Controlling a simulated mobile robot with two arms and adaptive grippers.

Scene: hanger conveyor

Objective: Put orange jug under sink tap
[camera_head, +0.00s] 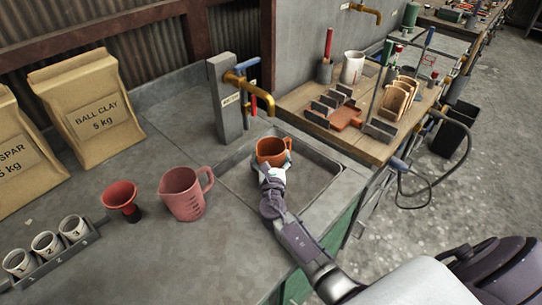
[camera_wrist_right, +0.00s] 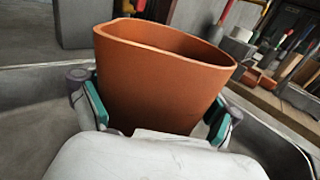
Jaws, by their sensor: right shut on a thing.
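The orange jug (camera_head: 270,148) is upright over the sink basin, close below the spout of the brass tap (camera_head: 262,98). It fills the middle of the right wrist view (camera_wrist_right: 160,75). My right gripper (camera_head: 272,166) is shut on the jug, with a teal-padded finger on each side of it. The tap comes out of a grey post at the back of the sink (camera_head: 318,190). I cannot tell whether the jug's base touches the basin floor. The jug's inside is mostly hidden. My left gripper is not in view.
A pink measuring jug (camera_head: 183,196) and a red funnel (camera_head: 122,198) stand left of the sink. Numbered cups (camera_head: 46,245) sit in a rack at front left. Clay bags (camera_head: 88,108) stand behind. A wooden bench (camera_head: 375,147) with tools is at right.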

